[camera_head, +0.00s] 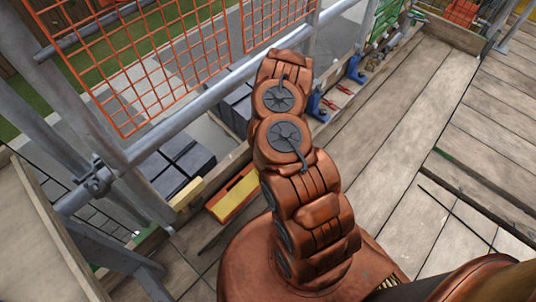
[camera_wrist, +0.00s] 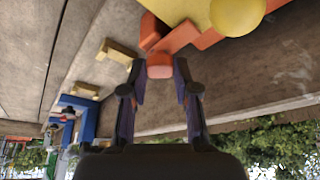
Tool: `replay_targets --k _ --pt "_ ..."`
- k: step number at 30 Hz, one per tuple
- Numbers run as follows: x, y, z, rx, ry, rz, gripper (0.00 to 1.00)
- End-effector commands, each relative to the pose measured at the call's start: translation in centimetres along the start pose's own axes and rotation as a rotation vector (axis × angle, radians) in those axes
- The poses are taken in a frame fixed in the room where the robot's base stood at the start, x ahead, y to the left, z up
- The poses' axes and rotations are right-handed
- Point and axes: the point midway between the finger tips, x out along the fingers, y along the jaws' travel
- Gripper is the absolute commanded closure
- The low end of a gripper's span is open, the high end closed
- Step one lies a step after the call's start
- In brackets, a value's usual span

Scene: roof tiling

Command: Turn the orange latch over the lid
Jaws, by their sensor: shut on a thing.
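In the wrist view my gripper (camera_wrist: 160,72) has its two dark fingers on either side of an orange block, which appears to be the orange latch (camera_wrist: 160,66). More orange parts (camera_wrist: 178,38) lie just beyond it, beside a rounded yellow piece (camera_wrist: 237,14) at the top edge. I cannot tell for sure whether the yellow piece is the lid. In the head view my arm hides the gripper and the latch. An orange box with a yellow top (camera_head: 235,194) lies left of my arm; I cannot tell whether the latch belongs to it.
Small yellow blocks (camera_wrist: 118,51) and a blue part (camera_wrist: 76,108) lie on the boards in the wrist view. Blue clamps (camera_head: 356,67) stand along the platform edge. Metal scaffold poles (camera_head: 205,103) and orange mesh (camera_head: 140,60) border the left. Planks (camera_head: 400,130) at right are largely clear.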

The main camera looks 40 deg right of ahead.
Motion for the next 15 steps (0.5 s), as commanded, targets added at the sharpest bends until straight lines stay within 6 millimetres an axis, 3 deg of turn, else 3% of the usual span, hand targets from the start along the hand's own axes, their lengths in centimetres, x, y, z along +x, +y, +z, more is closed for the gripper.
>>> replay_targets --k 14,15 --pt "0.07 0.02 -0.11 0.012 0.003 0.006 1.00" --pt "0.07 0.03 -0.11 0.012 0.003 0.006 0.67"
